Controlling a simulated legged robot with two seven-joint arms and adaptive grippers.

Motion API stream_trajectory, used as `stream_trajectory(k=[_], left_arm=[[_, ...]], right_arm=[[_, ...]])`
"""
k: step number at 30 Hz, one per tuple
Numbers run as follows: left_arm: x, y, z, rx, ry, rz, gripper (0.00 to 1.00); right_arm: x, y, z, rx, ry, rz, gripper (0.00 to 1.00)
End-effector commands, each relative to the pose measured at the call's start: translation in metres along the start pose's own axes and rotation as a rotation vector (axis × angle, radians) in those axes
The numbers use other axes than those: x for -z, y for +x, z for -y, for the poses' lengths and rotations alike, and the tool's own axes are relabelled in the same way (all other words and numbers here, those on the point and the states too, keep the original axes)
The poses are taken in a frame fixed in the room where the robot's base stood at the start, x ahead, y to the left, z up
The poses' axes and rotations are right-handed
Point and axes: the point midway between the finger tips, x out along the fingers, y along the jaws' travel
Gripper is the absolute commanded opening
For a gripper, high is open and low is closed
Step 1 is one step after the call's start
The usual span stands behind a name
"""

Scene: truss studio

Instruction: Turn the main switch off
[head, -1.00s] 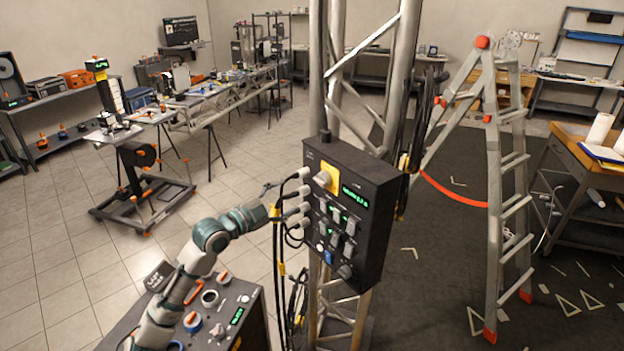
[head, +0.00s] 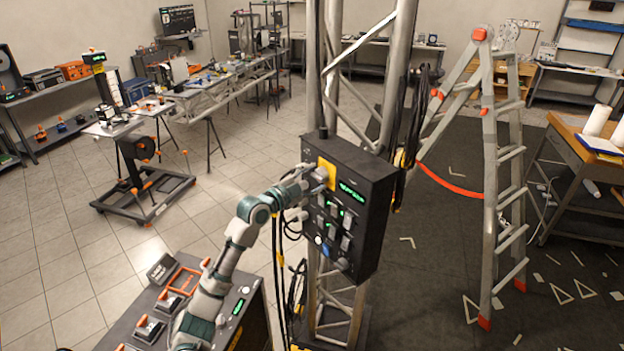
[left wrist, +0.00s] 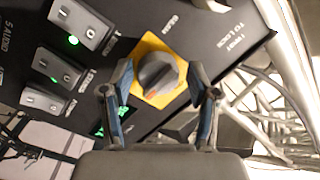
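The main switch (left wrist: 158,76) is a grey rotary knob with an orange mark on a yellow square plate, seen in the left wrist view. It is on the black control box (head: 370,215) fixed to the truss. In the head view the yellow plate (head: 327,172) shows at the box's upper left, and my gripper partly hides the knob. My left gripper (left wrist: 160,98) is open, its two fingers standing on either side of the knob. In the head view the left gripper (head: 314,178) is at the box front. I cannot tell whether the fingers touch the knob. My right gripper is not in view.
Several grey toggle switches with green lights (left wrist: 73,40) sit beside the knob. Black cables (head: 280,245) hang left of the box. A stepladder (head: 495,180) stands to the right. A low console (head: 240,312) lies under my left arm.

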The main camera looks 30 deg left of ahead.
Motion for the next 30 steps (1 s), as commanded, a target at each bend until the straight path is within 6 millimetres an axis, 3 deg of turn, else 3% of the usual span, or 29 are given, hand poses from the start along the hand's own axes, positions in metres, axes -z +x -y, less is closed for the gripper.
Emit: stream_trajectory(k=[1, 4, 5, 17, 30], left_arm=[[0.002, 0.0, 0.0, 0.0, 0.001, -0.001, 0.4], [0.002, 0.001, -0.001, 0.0, 0.002, -0.001, 0.15], [0.002, 0.0, -0.001, 0.0, 0.002, -0.002, 0.12], [0.003, 0.0, 0.001, -0.008, -0.062, 0.001, 0.12], [0.005, 0.0, 0.005, -0.04, -0.408, 0.028, 0.12]], right_arm=[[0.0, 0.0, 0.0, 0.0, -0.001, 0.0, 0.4], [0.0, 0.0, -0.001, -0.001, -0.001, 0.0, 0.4], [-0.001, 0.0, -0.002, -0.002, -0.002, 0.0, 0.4], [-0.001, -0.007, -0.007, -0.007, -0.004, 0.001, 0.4], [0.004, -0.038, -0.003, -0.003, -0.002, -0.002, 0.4]])
